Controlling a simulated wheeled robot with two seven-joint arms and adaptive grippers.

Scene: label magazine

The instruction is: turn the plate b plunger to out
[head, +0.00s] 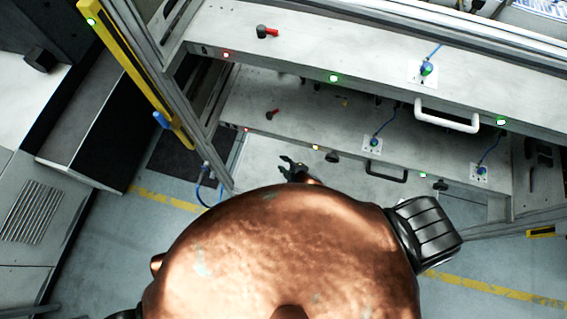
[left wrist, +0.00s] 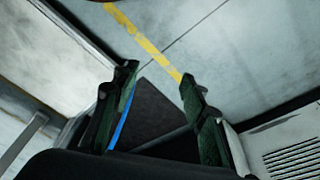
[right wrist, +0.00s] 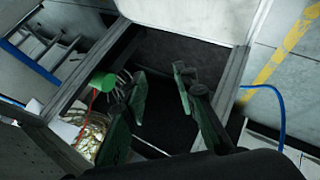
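Two grey plates stand one above the other in a metal frame, the upper plate (head: 340,55) and the lower plate (head: 310,115). A red-handled part on a black base stands on the upper plate (head: 267,32), and a similar red part is on the lower one (head: 272,114). I cannot read any letter, so I cannot tell which is plate b or which part is its plunger. My right gripper (head: 288,165) is below the lower plate's front edge, touching nothing visible. It is open and empty in the right wrist view (right wrist: 160,74). My left gripper (left wrist: 158,80) is open and empty.
Blue-cabled fittings stand on the plates, one at upper right (head: 427,69). A white handle (head: 447,116) and a black handle (head: 386,172) stick out in front. A yellow post (head: 130,66) is at left. Grey floor with a yellow line (head: 165,198) lies below.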

